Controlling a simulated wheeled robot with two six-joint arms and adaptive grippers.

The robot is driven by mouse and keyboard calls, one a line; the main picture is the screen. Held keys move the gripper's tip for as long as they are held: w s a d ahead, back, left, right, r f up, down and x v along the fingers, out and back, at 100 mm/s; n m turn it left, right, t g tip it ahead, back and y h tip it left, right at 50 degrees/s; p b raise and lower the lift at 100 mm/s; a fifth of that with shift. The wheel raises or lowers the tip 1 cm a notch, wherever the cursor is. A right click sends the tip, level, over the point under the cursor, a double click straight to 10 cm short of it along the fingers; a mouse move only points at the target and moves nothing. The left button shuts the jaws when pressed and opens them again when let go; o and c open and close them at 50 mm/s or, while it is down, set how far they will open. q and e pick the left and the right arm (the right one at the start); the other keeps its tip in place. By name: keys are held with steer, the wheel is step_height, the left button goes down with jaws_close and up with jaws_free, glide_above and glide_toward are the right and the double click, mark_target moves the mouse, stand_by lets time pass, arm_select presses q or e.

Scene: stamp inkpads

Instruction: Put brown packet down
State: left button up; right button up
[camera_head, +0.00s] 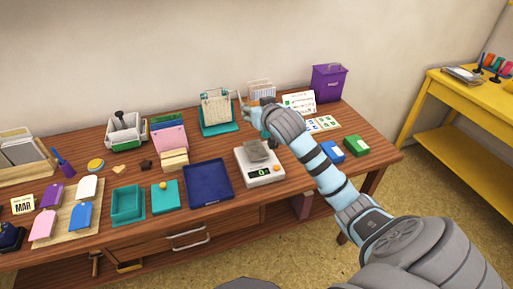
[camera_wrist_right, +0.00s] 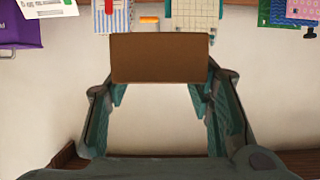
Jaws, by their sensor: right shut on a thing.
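My right gripper (camera_head: 250,112) is above the back of the wooden table, near a teal stand. In the right wrist view, its two teal-lined fingers (camera_wrist_right: 160,88) are shut on a brown packet (camera_wrist_right: 160,58). The packet is a flat brown rectangle held across the fingertips, off the table. In the head view the packet is too small and too hidden by the gripper to make out clearly. My left gripper is not in view.
A white scale (camera_head: 262,176) with a grey item (camera_head: 257,151) on it stands in front of the gripper. A blue tray (camera_head: 208,183) is left of it. The teal stand (camera_head: 218,127) and a purple bin (camera_head: 328,82) are at the back. Green (camera_head: 356,146) and blue boxes stand at right.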

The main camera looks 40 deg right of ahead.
steer(key=b, duration=0.2)
glide_above(256, 150)
step_height(256, 150, down, 9)
steer(key=shift+r, duration=0.15)
step_height(256, 150, down, 5)
steer(key=shift+s+r+b, duration=0.15)
steer(key=shift+b, duration=0.6)
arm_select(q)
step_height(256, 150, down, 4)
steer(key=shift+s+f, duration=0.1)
arm_select(e)
steer(key=shift+r, duration=0.1)
steer(key=o, duration=1.3)
steer(key=shift+a, duration=0.1)
arm_select(q)
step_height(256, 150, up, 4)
steer(key=p, duration=0.4)
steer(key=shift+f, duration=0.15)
arm_select(e)
steer(key=v, duration=1.2)
